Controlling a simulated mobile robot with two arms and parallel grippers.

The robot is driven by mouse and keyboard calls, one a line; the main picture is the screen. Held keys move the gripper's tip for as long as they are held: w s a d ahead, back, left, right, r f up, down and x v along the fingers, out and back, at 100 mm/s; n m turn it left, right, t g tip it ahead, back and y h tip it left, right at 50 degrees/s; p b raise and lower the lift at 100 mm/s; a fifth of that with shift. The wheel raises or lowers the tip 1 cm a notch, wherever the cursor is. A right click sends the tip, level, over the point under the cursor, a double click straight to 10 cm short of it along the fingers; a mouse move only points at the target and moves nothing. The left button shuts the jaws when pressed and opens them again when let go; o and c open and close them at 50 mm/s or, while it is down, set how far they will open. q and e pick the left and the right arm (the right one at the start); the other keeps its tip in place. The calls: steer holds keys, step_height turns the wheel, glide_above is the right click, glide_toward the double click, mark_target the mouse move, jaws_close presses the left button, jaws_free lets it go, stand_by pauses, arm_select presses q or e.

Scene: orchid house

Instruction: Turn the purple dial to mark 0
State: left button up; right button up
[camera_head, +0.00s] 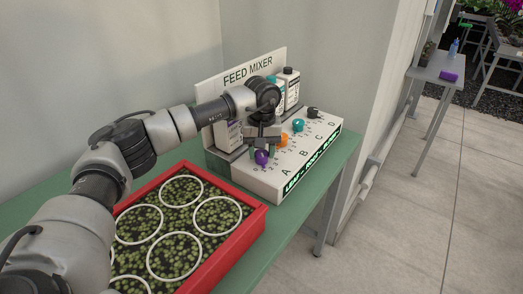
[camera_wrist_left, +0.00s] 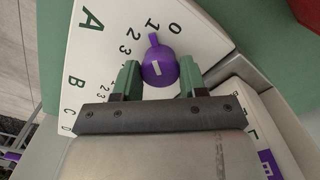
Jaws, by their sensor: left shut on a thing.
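The purple dial (camera_head: 261,158) is on the white FEED MIXER panel (camera_head: 270,183), in row A, at its near left. In the left wrist view the dial (camera_wrist_left: 159,70) has its pointer tab towards the mark 1 (camera_wrist_left: 149,23). The mark 0 (camera_wrist_left: 174,29) is just to the right of the tab there. My left gripper (camera_head: 262,146) reaches down over the dial. In the wrist view its two green-padded fingers (camera_wrist_left: 160,80) are on either side of the dial, shut on it. My right gripper is in neither view.
An orange dial (camera_head: 281,140), a teal dial (camera_head: 298,125) and a black dial (camera_head: 313,113) stand farther along the panel. Bottles (camera_head: 290,88) stand behind. A red tray (camera_head: 252,219) with white rings is in front on the green table (camera_head: 322,170).

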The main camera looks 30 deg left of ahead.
mark_target(262, 153)
arm_select(q)
steer(key=m, duration=0.4)
steer(key=shift+m, duration=1.9)
steer(key=o, duration=0.9)
step_height(262, 153, up, 11)
steer(key=shift+f, duration=0.1)
steer(key=shift+f, duration=0.1)
